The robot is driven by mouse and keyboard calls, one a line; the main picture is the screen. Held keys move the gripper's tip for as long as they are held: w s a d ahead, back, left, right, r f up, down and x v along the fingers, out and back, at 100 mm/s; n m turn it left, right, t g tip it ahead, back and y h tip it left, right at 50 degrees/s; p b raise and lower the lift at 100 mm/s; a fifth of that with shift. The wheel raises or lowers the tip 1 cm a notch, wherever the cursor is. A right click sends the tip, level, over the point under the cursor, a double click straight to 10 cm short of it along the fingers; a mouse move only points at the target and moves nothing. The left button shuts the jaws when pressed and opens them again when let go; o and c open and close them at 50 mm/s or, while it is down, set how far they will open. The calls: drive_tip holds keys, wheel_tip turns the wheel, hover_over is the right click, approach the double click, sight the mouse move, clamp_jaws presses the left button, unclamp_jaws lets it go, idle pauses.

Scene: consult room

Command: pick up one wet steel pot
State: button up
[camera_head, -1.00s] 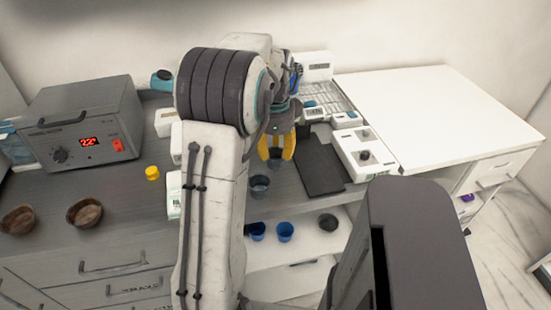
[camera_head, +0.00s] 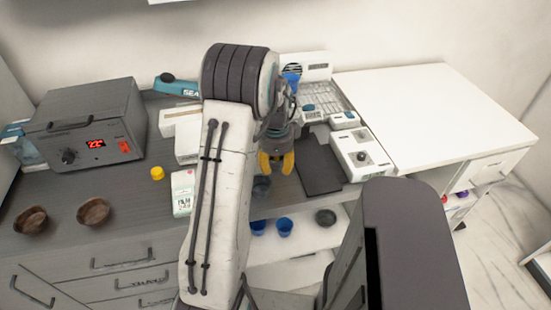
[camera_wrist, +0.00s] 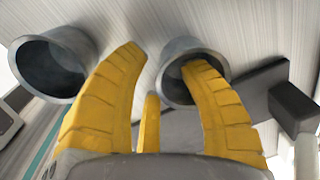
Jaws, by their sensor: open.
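Two grey steel pots show in the wrist view. One pot (camera_wrist: 50,68) is at the left, outside my left finger, and the other pot (camera_wrist: 180,52) is at the right. My gripper (camera_wrist: 165,58) is open, and its right fingertip overlaps the mouth of the right pot, apparently reaching inside it. The left finger lies between the two pots. In the head view my gripper (camera_head: 276,163) points down over the dark counter, beside a grey pot (camera_head: 261,188); the second pot is not clear there. I cannot tell which pots are wet.
A dark flat pad (camera_head: 319,165) and a white device (camera_head: 352,152) stand right of my gripper. Blue cups (camera_head: 285,227) and a dark bowl (camera_head: 325,217) sit on a lower white surface in front. The white desktop (camera_head: 430,110) is clear.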

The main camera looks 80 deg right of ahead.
drive_tip(key=shift+c, duration=0.3)
clamp_jaws()
drive_tip(key=shift+w+r, duration=0.1)
drive_tip(key=shift+r, duration=0.2)
idle(0.4)
